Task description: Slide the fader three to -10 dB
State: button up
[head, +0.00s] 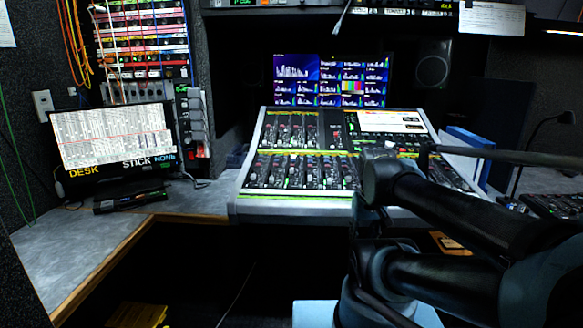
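The mixing console (290,207) stands on the desk in the middle of the head view, its sloped face turned toward me. Rows of faders (300,172) run across its face, with green and yellow strips along them. The faders are too small for me to tell which is number three, to read the dB marks or to see its cap's position. My dark arm (450,212) comes in from the right and covers the console's lower right part. I cannot make out my gripper or its fingers, nor whether any part of my arm touches the console.
A screen (112,137) labelled DESK and STICK stands on the left desk (70,235). A wide multi-view monitor (330,80) is behind the console. A patch panel with cables (140,45) is at the upper left. A blue binder (465,145) stands right of the console.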

jog(key=w+a+r, duration=0.3)
jog(key=w+r, duration=0.6)
jog(key=r, duration=0.3)
notch_tip(320, 180, up, 15)
jog(key=g, duration=0.2)
send_over(292, 168)
jog(key=shift+m, duration=0.3)
notch_tip(292, 168, down, 17)
jog(key=shift+s+f, duration=0.1)
grip_shut()
